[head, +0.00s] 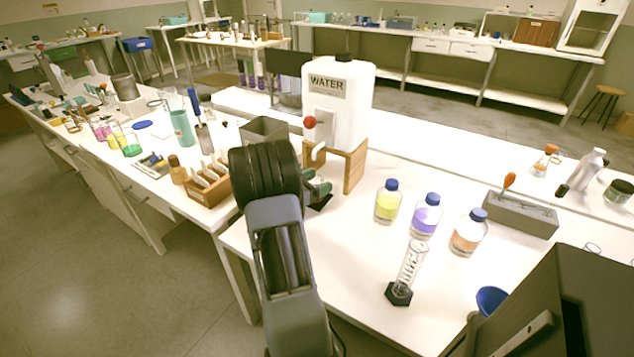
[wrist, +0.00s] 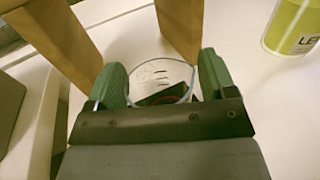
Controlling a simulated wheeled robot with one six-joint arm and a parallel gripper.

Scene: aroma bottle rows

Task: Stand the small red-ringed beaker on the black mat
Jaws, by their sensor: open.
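The small clear beaker (wrist: 152,72) shows in the wrist view between the two green fingers of my gripper (wrist: 162,76). Part of a reddish ring shows low on it. The fingers are apart, one on each side of the beaker; I cannot tell whether they touch it. The black mat (wrist: 160,98) shows dark at the beaker's lower part, partly hidden by my gripper. The beaker appears upright over the mat, but its full base is hidden. In the head view the mat (head: 322,203) shows beside my gripper (head: 318,188), and I cannot make out the beaker there.
The white water container (head: 340,105) stands on a wooden stand (head: 354,166), whose legs rise close to my gripper. A yellow bottle (head: 387,203), purple bottle (head: 425,217) and orange bottle (head: 468,234) stand to the right. A graduated cylinder (head: 408,270) stands nearer the front.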

